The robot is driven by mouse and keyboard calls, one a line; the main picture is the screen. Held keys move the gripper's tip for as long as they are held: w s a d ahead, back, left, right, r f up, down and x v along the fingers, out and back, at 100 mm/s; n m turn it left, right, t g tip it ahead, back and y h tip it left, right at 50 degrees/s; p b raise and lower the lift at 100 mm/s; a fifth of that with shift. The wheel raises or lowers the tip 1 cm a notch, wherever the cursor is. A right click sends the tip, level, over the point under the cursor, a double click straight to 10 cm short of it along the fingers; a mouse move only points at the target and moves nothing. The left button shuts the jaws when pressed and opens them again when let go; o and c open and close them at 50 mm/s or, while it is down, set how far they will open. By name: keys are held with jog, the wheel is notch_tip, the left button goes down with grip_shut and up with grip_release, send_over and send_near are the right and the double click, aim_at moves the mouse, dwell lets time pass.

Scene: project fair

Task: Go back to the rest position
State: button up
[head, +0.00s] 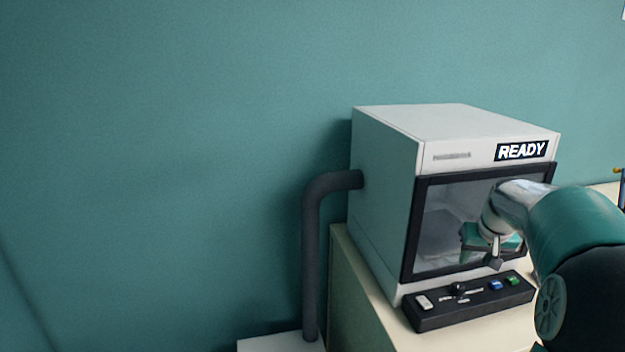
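My gripper (484,246) shows at the right of the head view, at the end of my green and silver arm. It is in front of the glass door of a white box-shaped machine (385,205). The fingers are small and partly hidden by the wrist, so I cannot tell whether they are open or shut. No held object can be made out. I cannot tell whether the gripper touches the door.
The machine has a READY sign (521,151) and stands on a cream cabinet (362,300). A black control panel (440,318) with a slider and coloured buttons lies before its door. A dark pipe (311,265) runs down at left.

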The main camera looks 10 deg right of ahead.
jog(key=s+a+r+n, duration=0.1)
jog(key=s+a+r, duration=0.15)
jog(key=a, duration=0.85)
jog(key=s+a+r+n, duration=0.15)
jog(key=s+a, duration=0.25)
jog(key=a, duration=0.6)
jog(key=s+a+f+n+t+y, duration=0.1)
jog(key=s+a+f+n, duration=0.1)
jog(key=s+a, duration=1.1)
jog(key=shift+s+f+t+y, duration=0.3)
jog(key=shift+s+f, duration=0.15)
